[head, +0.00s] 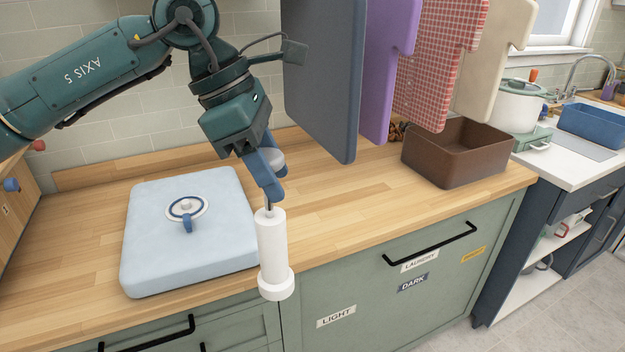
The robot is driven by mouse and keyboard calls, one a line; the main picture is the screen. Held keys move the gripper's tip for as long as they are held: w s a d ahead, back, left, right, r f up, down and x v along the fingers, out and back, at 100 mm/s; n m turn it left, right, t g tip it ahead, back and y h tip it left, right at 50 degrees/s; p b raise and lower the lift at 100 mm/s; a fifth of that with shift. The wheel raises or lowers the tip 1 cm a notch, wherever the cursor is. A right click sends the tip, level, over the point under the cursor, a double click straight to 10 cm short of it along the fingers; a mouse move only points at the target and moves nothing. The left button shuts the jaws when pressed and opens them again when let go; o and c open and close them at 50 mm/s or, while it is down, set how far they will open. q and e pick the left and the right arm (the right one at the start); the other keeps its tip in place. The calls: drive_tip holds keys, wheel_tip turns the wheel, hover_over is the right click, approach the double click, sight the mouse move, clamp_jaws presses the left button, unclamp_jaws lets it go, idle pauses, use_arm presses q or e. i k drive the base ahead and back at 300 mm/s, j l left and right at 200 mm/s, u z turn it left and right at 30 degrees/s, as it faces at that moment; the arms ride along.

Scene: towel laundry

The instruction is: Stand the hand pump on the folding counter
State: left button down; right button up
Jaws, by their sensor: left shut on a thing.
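The hand pump (273,248) is a white cylinder with a wider round foot and a thin rod at its top. My left gripper (270,193), with blue fingers, is shut on the pump at its upper end. The pump hangs close to upright, foot down, over the front edge of the wooden folding counter (335,205). Its foot shows against the green cabinet front, and I see no contact with the counter. The fingers hide the pump's top. My right gripper is not in view.
A pale blue folded towel (225,240) with a small white-and-blue item (187,208) on it lies left of the pump. Hanging towels (325,70) come down over the counter's back right. A brown bin (455,160) stands at the right. Bare wood lies right of the pump.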

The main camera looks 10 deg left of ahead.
sight(307, 223)
drive_tip(key=i, duration=0.85)
